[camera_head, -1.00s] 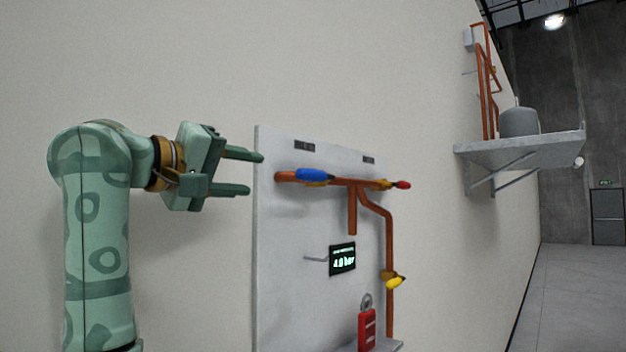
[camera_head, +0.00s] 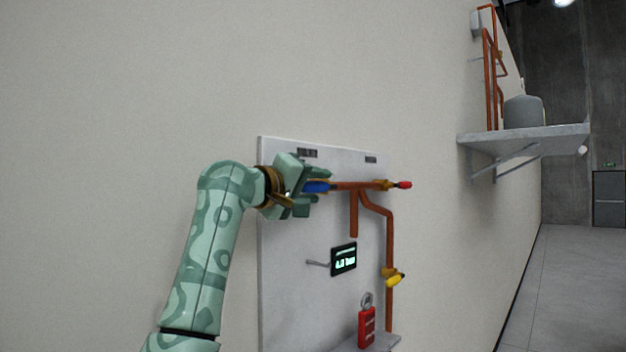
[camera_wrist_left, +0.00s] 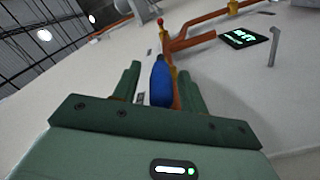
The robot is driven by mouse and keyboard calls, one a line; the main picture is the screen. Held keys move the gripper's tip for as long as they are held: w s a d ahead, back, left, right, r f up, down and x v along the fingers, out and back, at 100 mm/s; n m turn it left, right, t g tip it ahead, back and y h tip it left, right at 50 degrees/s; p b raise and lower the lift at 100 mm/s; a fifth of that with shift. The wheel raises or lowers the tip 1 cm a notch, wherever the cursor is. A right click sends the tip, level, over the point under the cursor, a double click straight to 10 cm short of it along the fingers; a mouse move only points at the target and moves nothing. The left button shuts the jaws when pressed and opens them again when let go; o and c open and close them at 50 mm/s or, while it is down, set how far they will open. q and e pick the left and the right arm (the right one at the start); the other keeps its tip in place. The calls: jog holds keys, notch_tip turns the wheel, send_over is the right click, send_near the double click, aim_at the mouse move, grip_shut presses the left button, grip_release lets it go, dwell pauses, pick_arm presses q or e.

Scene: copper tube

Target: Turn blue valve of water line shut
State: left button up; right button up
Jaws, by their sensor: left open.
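The blue valve (camera_head: 317,187) is a blue lever handle on the copper water line (camera_head: 352,186), at the upper part of the grey panel. My left gripper (camera_head: 322,186) is at the blue handle and hides part of it. In the left wrist view the blue handle (camera_wrist_left: 160,84) lies between the two open green fingers (camera_wrist_left: 157,85), with gaps showing to the fingers. The handle points along the fingers toward the palm. I cannot tell whether either finger touches it. My right gripper is not in view.
A red-handled valve (camera_head: 403,185) is at the line's right end and a yellow-handled valve (camera_head: 393,280) is lower down. A display (camera_head: 343,259) and a red padlock-like object (camera_head: 366,327) are below. A shelf (camera_head: 525,140) juts out at the right.

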pick_arm(q)
jog(key=shift+w, duration=0.15)
grip_shut()
jog(key=shift+f+t+h+b, duration=0.55)
jog(key=shift+f+b, duration=0.25)
jog(key=shift+b, duration=0.35)
jog(key=shift+w+d+f+t+h+b, duration=0.15)
jog(key=shift+f+t+h+b, duration=0.5)
jog(key=shift+b, duration=0.65)
jog(key=shift+w+d+f+t+h+b, duration=0.1)
jog(key=shift+w+f+t+h+b, duration=0.15)
jog(key=shift+t+b, duration=0.85)
jog(key=shift+w+d+f+t+h+b, duration=0.1)
jog(key=shift+f+t+h+b, duration=0.4)
jog(key=shift+b, duration=1)
grip_release()
jog(key=shift+r, duration=0.1)
